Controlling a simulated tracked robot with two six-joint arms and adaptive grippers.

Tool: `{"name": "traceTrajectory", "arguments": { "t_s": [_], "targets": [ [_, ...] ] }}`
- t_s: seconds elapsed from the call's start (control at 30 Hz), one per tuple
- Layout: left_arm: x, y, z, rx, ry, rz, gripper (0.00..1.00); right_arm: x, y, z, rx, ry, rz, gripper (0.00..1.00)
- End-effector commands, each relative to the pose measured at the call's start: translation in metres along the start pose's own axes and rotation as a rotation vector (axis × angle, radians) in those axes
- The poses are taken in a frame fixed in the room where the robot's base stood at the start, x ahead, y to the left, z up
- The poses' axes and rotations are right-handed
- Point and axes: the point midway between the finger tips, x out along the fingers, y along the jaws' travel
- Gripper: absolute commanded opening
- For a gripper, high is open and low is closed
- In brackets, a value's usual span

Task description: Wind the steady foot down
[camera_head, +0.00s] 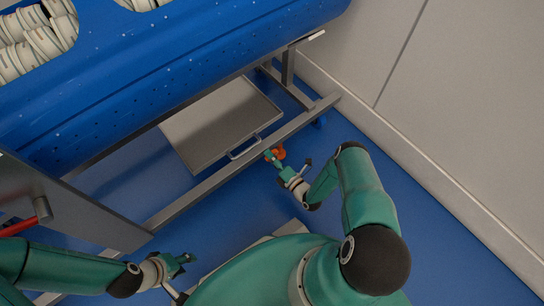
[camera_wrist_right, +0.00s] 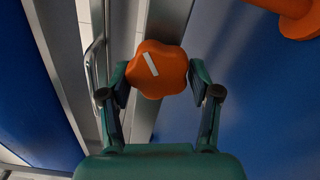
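An orange lobed knob (camera_wrist_right: 157,68) with a white stripe on top sits between the two fingers of my right gripper (camera_wrist_right: 159,84) in the right wrist view. In the head view the knob (camera_head: 280,153) is small and partly hidden by my right gripper (camera_head: 274,158), beside the grey lower rail of the carrier. A second orange part (camera_wrist_right: 297,16) is cut off at the top right of the wrist view. My left gripper (camera_head: 183,260) is empty, its fingers apart, at the lower left.
The large blue tub (camera_head: 180,80) rests on a grey frame (camera_head: 205,187), with a grey tray (camera_head: 217,120) with a handle underneath. A red-ended lever (camera_head: 42,212) is at far left. A pale wall (camera_head: 450,110) bounds the right; blue floor (camera_head: 365,138) is open before it.

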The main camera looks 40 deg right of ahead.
Motion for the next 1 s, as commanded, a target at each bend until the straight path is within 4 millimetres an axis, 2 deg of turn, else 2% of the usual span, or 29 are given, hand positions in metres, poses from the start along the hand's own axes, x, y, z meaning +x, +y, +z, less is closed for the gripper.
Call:
{"name": "traceTrajectory", "arguments": {
  "t_s": [0.03,0.1,0.43,0.57,0.77,1.0],
  "targets": [
    [0.0,0.0,0.0,0.0,0.0,0.0,0.4,-0.001,-0.002,-0.003,0.005,0.003,-0.004,0.72],
    [0.0,0.0,0.0,0.0,0.0,0.0,0.4,-0.001,-0.001,-0.002,0.003,0.001,-0.003,0.84],
    [0.0,0.0,0.0,0.0,0.0,0.0,0.4,-0.001,0.0,0.002,-0.001,-0.005,0.001,0.84],
    [-0.001,0.0,0.0,0.0,0.0,0.0,0.4,-0.008,-0.001,0.003,0.0,-0.006,-0.001,0.84],
    [-0.001,0.0,0.0,0.0,0.0,0.0,0.4,-0.038,-0.002,0.003,0.002,-0.009,-0.004,0.84],
    [0.0,0.0,0.0,0.0,0.0,0.0,0.4,-0.087,-0.002,0.002,0.001,-0.008,-0.004,0.84]
  ]
}}
